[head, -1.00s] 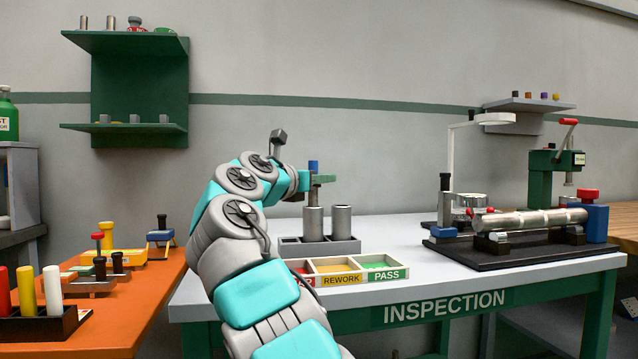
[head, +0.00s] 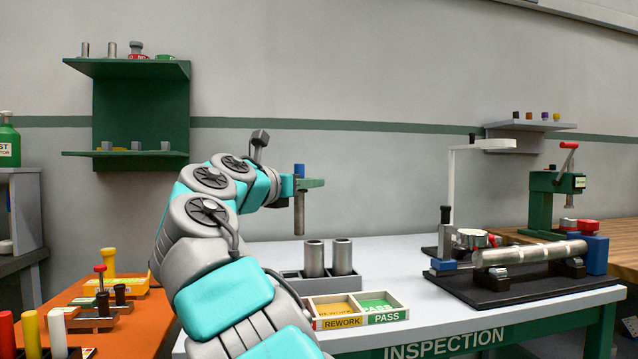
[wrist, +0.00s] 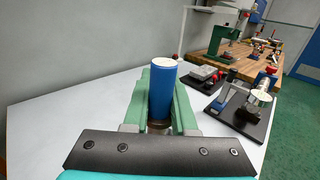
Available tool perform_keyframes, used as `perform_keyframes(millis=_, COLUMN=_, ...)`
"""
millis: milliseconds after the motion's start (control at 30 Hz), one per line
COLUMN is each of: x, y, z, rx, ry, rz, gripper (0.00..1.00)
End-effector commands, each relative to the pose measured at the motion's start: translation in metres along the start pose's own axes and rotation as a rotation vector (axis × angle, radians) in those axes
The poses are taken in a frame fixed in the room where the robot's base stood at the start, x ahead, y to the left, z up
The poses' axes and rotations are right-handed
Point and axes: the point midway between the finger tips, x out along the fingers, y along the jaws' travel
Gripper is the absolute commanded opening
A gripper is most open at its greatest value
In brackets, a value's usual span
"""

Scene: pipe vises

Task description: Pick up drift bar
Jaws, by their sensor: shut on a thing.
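The drift bar (head: 299,214), a metal rod with a blue top, hangs upright in my gripper (head: 311,183) in the head view. My gripper is shut on it just below the blue top. The bar's lower end is free in the air, above and to the left of two metal cylinders (head: 314,260) in a grey rack (head: 290,282). In the wrist view the blue top of the drift bar (wrist: 163,92) stands between the green fingers of my gripper (wrist: 162,112). The rod below is mostly hidden there.
The REWORK and PASS tray (head: 375,318) sits in front of the rack on the inspection table (head: 420,300). A black fixture (head: 520,285) with a long metal bar stands at the right. An orange bench (head: 130,320) with tools is at the left.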

Motion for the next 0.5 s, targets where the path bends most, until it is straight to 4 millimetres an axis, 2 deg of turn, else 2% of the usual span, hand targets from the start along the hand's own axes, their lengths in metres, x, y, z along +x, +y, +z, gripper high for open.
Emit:
perform_keyframes(millis=33, x=-0.014, y=-0.003, z=0.005, rx=0.002, ry=-0.008, rz=-0.001, gripper=0.0)
perform_keyframes(millis=200, x=-0.061, y=-0.001, z=0.005, rx=0.002, ry=-0.007, rz=0.001, gripper=0.0)
perform_keyframes(millis=400, x=-0.102, y=-0.001, z=0.003, rx=0.001, ry=-0.006, rz=0.001, gripper=0.0)
perform_keyframes(millis=500, x=-0.116, y=-0.001, z=0.002, rx=0.002, ry=-0.003, rz=-0.001, gripper=0.0)
